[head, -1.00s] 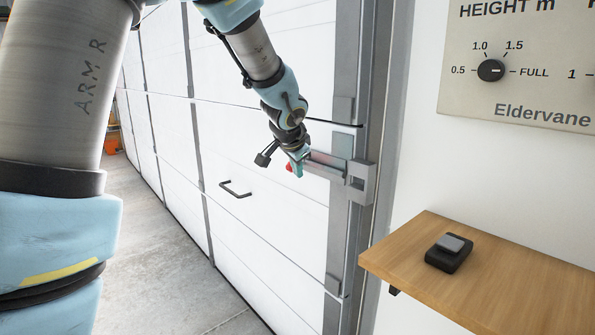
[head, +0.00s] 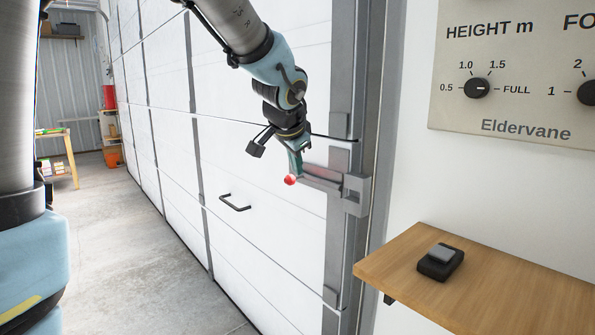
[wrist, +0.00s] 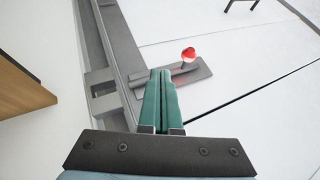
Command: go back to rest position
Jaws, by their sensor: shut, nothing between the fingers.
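My gripper (head: 295,160) is shut and empty, with its teal fingers pointing down in front of the garage door's latch. In the wrist view the two fingers (wrist: 160,92) lie together with nothing between them. The latch is a grey sliding bolt (head: 322,186) with a red knob (head: 290,180), and its end reaches into the bracket (head: 355,195) on the door frame. The red knob also shows in the wrist view (wrist: 188,54), a little beyond and to the right of the fingertips. In the head view the fingertips overlap the knob area; whether they touch cannot be told.
The white sectional door (head: 270,235) has a black handle (head: 235,203). A wooden shelf (head: 510,290) with a small black device (head: 440,262) sticks out at right below a control panel (head: 515,70). An orange bucket (head: 112,157) stands far left. The concrete floor (head: 150,260) is clear.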

